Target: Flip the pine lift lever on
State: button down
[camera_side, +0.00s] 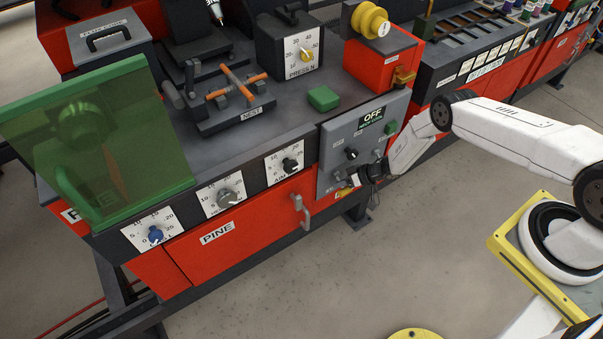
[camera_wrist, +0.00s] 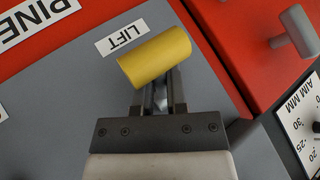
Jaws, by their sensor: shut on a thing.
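The lift lever has a yellow cylindrical handle (camera_wrist: 155,58), seen in the wrist view just beside the white LIFT label (camera_wrist: 122,37). My gripper (camera_wrist: 162,88) is shut on the lever, with its fingers at the handle's near side. In the side view my gripper (camera_side: 362,178) is at the lower part of the grey control panel (camera_side: 331,165), and a bit of the yellow lever (camera_side: 344,191) shows at its left. The gripper hides most of the lever there. The lever's exact angle cannot be told.
A black knob (camera_side: 351,153) and a green button (camera_side: 391,128) are on the same panel, under an OFF display (camera_side: 372,116). A grey drawer handle (camera_side: 300,210) sticks out to the left. A green tinted shield (camera_side: 90,140) stands at the far left.

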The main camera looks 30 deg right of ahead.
jog(key=shift+s+r+g, duration=0.1)
jog(key=shift+r+g, duration=0.1)
jog(key=shift+g, duration=0.4)
jog(key=c, duration=0.7)
grip_release()
jog(key=shift+o, duration=0.2)
jog(key=shift+d+r, duration=0.15)
jog(key=v, duration=0.7)
jog(key=shift+s+r, duration=0.15)
